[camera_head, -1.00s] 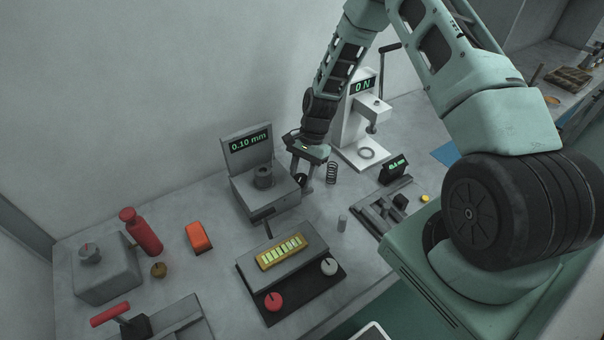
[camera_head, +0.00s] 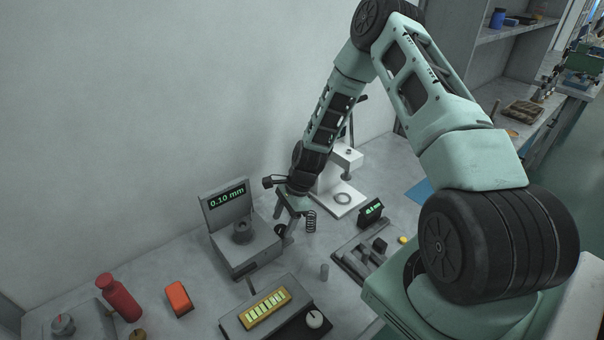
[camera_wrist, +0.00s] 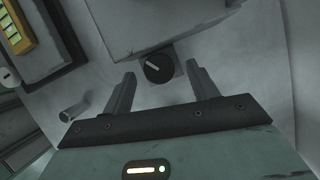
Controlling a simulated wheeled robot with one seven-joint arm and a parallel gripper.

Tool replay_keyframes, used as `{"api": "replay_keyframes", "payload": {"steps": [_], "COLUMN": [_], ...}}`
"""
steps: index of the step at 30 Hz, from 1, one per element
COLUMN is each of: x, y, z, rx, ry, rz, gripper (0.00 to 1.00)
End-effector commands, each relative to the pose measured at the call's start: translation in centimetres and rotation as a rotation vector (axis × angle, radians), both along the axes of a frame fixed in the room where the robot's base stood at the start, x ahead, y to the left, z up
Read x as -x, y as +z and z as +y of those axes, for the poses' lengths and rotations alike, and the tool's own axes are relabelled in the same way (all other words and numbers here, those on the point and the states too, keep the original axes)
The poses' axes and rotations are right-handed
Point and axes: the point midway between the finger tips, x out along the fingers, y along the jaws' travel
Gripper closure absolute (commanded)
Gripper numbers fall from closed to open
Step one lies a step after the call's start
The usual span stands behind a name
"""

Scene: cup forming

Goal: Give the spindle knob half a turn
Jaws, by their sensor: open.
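The spindle knob (camera_wrist: 158,68) is a round black knob with a white pointer line on the side of a grey gauge block. In the wrist view the line points to the upper left. My gripper (camera_wrist: 162,74) is open, with one finger to each side of the knob and visible gaps; the depth of the fingers against it is hard to judge. In the head view my gripper (camera_head: 284,226) is at the right side of the gauge (camera_head: 236,259), and the knob (camera_head: 279,230) is partly hidden by the fingers. The gauge display (camera_head: 227,197) reads 0.10 mm.
A small grey cylinder (camera_head: 324,271) is in front. A box with a yellow-framed panel (camera_head: 268,306) and an orange block (camera_head: 178,298) are nearer the front.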

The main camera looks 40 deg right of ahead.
Motion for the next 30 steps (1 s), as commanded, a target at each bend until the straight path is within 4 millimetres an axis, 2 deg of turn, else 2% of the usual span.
{"api": "replay_keyframes", "payload": {"steps": [21, 30], "x": [1.0, 1.2], "y": [11.8, 14.0], "z": [-5.0, -5.8], "rx": [0.002, 0.0], "ry": [0.003, 0.005], "rz": [0.0, 0.002], "gripper": [0.41, 0.41]}}
